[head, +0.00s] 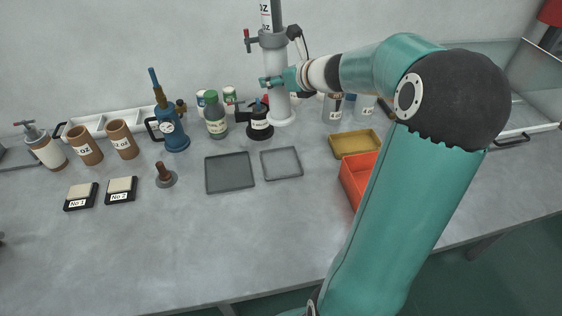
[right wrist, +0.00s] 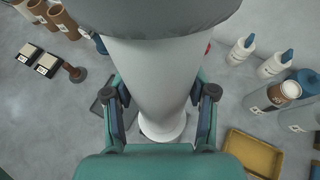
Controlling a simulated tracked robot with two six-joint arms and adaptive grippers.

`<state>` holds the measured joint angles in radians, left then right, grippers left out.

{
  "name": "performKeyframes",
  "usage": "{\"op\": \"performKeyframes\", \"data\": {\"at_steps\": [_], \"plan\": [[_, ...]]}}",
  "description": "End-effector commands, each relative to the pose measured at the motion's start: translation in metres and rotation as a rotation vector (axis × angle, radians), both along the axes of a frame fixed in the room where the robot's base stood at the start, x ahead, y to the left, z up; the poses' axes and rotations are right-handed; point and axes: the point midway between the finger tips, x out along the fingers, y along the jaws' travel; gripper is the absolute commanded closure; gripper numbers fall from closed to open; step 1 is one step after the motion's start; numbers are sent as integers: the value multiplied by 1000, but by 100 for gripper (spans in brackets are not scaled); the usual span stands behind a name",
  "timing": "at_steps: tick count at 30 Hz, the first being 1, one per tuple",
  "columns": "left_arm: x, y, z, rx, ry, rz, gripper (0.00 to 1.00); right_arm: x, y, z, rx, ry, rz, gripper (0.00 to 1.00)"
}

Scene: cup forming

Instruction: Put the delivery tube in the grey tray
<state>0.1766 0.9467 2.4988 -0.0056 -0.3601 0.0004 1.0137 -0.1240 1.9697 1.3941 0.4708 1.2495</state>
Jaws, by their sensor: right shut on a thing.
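A tall white column (head: 279,103) with a grey collar and a labelled tube on top stands upright at the back of the bench. My right gripper (head: 272,82) is shut on this column at mid height. In the right wrist view the column (right wrist: 150,80) runs down between the two fingers to its flanged foot. I cannot tell for sure whether this column is the delivery tube; no other thing is clearly marked as one. The dark grey tray (head: 230,172) lies empty on the bench, in front and to the left of the column. My left gripper is not in view.
A lighter framed tray (head: 281,163) lies right of the grey tray. A yellow tray (head: 355,143) and an orange bin (head: 353,182) are farther right. A green-capped bottle (head: 215,118) and a black pot (head: 260,122) stand close left of the column.

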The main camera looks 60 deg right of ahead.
Motion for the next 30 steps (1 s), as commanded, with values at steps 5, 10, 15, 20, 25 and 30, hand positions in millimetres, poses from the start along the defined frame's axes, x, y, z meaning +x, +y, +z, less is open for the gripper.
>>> {"op": "performKeyframes", "data": {"at_steps": [5, 10, 15, 20, 25, 30], "plan": [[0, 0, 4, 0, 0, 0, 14, -16, -13, 3, -26, -63, -42, 100], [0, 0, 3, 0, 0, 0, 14, -18, -15, 1, -43, -101, -47, 100], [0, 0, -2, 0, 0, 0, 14, -18, -16, -18, -44, -110, -47, 100], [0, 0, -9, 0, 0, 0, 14, -18, -15, -53, -42, -109, -47, 100], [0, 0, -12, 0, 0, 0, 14, -18, -15, -94, -41, -109, -48, 100], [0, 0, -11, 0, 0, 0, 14, -18, -16, -132, -42, -110, -47, 100]]}}
